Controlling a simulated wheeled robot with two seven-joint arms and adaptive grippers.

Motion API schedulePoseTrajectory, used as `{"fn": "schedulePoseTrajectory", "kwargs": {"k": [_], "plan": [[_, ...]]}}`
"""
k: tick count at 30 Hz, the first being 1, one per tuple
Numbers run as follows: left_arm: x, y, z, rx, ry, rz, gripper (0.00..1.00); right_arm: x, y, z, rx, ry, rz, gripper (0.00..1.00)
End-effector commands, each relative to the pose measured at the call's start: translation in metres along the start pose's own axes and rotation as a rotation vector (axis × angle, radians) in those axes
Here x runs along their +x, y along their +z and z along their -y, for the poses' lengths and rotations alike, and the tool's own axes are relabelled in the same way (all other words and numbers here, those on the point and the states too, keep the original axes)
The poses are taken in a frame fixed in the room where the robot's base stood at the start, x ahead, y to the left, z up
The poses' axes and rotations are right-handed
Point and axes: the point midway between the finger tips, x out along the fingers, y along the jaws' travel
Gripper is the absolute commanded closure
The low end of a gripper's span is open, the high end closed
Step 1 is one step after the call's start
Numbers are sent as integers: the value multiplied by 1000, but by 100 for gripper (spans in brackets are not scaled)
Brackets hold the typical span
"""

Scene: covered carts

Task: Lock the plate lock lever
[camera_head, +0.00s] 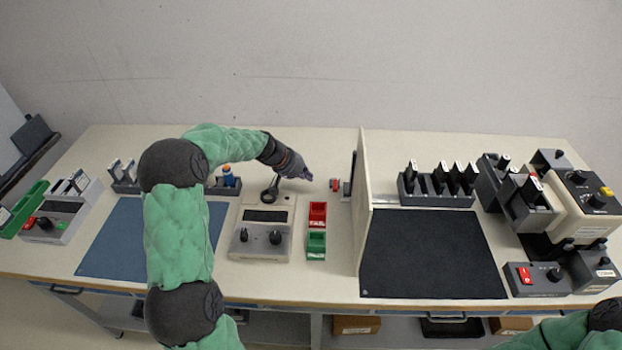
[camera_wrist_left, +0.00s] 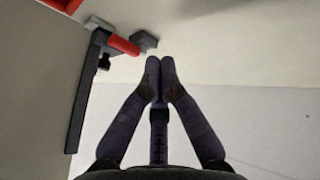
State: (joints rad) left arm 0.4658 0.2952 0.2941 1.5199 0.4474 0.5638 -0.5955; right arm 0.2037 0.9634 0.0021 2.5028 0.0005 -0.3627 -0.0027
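A small lever with a red handle (camera_head: 335,185) sits on the bench just left of the wooden divider. I take this as the plate lock lever, but it is too small to tell its position. In the left wrist view a red bar (camera_wrist_left: 123,44) joins a dark upright plate (camera_wrist_left: 82,100) at the upper left. My left gripper (camera_head: 309,176) is a little left of the red handle and apart from it. Its fingertips (camera_wrist_left: 160,72) are together with nothing visible between them. My right arm shows only at the lower right; its gripper is out of view.
The wooden divider (camera_head: 362,215) stands right of the lever.

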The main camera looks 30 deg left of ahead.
Motion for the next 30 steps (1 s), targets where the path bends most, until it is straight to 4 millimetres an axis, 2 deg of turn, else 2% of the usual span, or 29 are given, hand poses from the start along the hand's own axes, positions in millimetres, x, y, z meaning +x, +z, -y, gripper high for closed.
{"fn": "schedulePoseTrajectory", "kwargs": {"k": [3,10,15,30], "plan": [[-24,0,0,-2,-2,-2,100,-4,0,2,-1,0,1,100],[-51,2,-1,-2,-1,-1,100,-8,1,3,-1,0,1,100],[-56,2,-1,-3,-1,0,100,-8,1,3,-1,0,1,100],[-56,2,-1,-2,-1,0,100,-8,1,3,-1,0,1,100]]}}
